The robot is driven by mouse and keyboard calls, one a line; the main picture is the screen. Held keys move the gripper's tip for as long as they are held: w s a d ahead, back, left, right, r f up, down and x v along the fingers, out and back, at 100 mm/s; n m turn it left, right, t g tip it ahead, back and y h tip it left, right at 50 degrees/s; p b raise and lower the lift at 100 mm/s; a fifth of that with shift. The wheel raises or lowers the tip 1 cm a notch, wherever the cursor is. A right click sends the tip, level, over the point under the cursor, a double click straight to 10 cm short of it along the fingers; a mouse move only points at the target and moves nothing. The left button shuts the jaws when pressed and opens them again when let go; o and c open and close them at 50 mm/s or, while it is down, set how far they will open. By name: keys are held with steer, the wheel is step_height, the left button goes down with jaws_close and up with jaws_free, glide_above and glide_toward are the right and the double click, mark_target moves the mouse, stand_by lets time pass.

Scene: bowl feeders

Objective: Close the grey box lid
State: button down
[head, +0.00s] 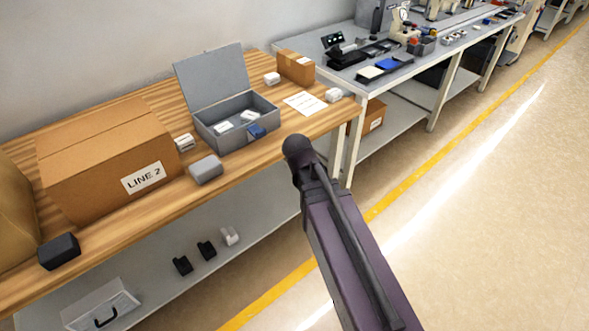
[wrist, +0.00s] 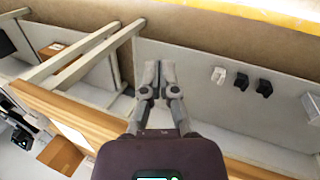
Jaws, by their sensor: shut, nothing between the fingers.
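The grey box (head: 240,128) stands on the wooden bench in the head view. Its lid (head: 212,77) is open, raised at the back and leaning slightly backward. White items and a blue item (head: 256,131) lie in or at the front of the box. My arm reaches up from the lower right in the head view, in front of the bench; its fingers are not clearly seen there. In the wrist view my gripper (wrist: 158,80) is shut and empty, pointing down past the bench edge over the lower shelf. The grey box is not recognisable in the wrist view.
A large cardboard box (head: 105,160) labelled LINE 2 stands left of the grey box. A small grey block (head: 206,169) sits near the bench's front edge. A small cardboard box (head: 296,68) and white paper (head: 305,103) lie to the right. Open floor (head: 480,210) is at right.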

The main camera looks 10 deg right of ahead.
steer(key=s+d+f+m+g+y, duration=0.1)
steer(key=s+d+m+y, duration=0.2)
steer(key=s+m, duration=0.4)
steer(key=shift+d+m+g+y, duration=0.3)
steer(key=shift+d+m+g, duration=0.1)
steer(key=shift+d+m, duration=0.25)
